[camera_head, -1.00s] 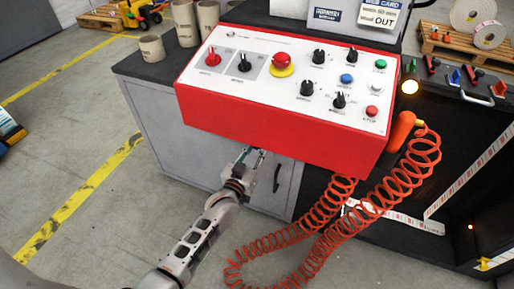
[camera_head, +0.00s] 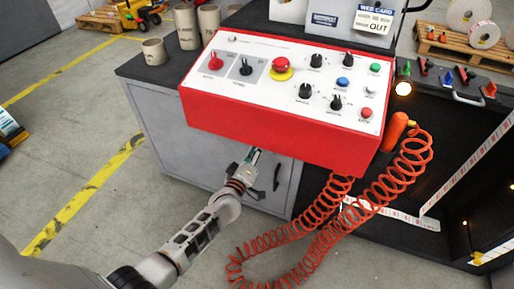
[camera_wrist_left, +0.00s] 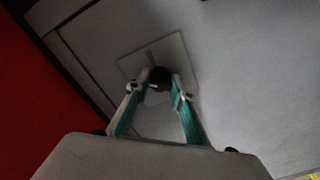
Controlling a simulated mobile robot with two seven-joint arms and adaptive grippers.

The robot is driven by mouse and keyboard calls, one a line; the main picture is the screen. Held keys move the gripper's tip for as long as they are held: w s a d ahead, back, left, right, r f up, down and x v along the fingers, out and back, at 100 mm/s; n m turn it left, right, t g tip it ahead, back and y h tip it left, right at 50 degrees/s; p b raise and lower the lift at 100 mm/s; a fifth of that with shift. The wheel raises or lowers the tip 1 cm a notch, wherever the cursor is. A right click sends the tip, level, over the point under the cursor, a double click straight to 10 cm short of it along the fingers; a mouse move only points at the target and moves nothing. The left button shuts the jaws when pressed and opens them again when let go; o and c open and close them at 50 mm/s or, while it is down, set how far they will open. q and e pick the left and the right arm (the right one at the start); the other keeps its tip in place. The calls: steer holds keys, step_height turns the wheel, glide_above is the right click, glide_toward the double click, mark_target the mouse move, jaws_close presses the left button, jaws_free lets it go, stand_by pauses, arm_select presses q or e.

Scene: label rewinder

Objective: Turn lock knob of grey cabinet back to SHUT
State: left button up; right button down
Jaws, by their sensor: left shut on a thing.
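The grey cabinet (camera_head: 187,142) stands under the red control box. Its black lock knob (camera_wrist_left: 160,78) sits on a square plate (camera_wrist_left: 178,48) on the cabinet front in the left wrist view. My left gripper (camera_wrist_left: 160,85) has a green-lined finger on each side of the knob and is shut on it. In the head view my left gripper (camera_head: 252,158) reaches the cabinet front just under the red box, and the knob is hidden there. Any SHUT marking is too dark and small to read. My right gripper is not in view.
The red control box (camera_head: 270,135) overhangs the cabinet front, close above my left gripper. A black door handle (camera_head: 277,177) is just right of the gripper. An orange coiled cable (camera_head: 330,225) hangs further right.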

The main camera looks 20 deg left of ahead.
arm_select(q)
steer(key=n, duration=0.4)
steer(key=shift+f, duration=0.15)
steer(key=shift+n, duration=1.5)
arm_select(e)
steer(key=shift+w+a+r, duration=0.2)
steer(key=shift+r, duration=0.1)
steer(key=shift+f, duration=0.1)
arm_select(q)
steer(key=o, duration=1.1)
steer(key=shift+o, duration=0.2)
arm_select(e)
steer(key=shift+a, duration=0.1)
arm_select(q)
steer(key=shift+s, duration=0.1)
steer(key=s, duration=1.1)
steer(key=shift+s+a, duration=0.2)
steer(key=shift+s, duration=0.2)
